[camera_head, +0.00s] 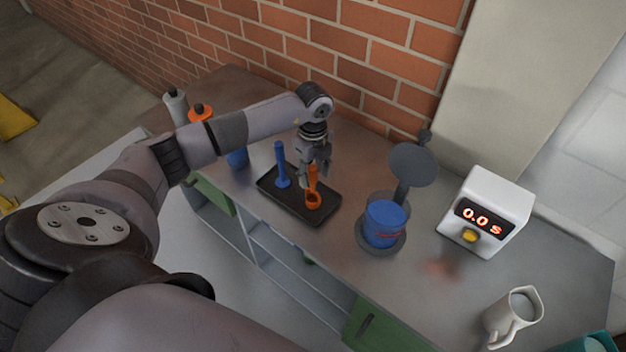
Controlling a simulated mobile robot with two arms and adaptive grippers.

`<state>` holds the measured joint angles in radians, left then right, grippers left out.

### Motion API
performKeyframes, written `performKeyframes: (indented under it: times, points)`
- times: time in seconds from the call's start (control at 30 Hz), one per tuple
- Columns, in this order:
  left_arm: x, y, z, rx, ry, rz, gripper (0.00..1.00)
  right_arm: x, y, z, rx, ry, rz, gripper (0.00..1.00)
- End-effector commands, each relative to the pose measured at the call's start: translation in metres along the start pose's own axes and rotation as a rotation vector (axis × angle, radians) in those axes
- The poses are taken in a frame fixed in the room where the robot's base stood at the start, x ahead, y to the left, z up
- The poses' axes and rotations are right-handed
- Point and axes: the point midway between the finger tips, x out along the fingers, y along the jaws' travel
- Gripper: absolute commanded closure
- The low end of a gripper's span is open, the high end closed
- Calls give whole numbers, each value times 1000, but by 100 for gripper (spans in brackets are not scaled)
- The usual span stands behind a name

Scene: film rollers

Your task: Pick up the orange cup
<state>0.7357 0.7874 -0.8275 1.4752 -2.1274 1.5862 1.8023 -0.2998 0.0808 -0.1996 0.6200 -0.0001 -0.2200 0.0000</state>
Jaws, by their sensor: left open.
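The orange cup (313,202) is a small scoop with an upright handle, standing in the right part of a black tray (290,209) on the metal table. My left gripper (316,172) points down right over it, with its fingers at the top of the orange handle. The gripper is open; I cannot tell whether the fingers touch the handle, and they hide its top. A similar blue cup (282,178) with an upright handle stands in the left part of the tray. My right gripper is out of view.
A blue container on a dark stand (384,224) is right of the tray, with a grey round plate (413,165) behind it. A white timer (486,212) reads 0.0 s. A white jug (513,316) stands front right. Bottles (201,114) stand at left; a brick wall (300,45) is behind.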

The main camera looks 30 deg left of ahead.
Motion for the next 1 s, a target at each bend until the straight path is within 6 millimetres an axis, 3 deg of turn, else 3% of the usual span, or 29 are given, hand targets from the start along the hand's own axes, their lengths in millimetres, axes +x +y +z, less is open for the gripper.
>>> performKeyframes:
  times: [0.7,1.0]
  points:
    - [-1,0,0,0,1,0,99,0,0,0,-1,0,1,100]
    - [-1,0,0,0,1,-1,100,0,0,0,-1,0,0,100]
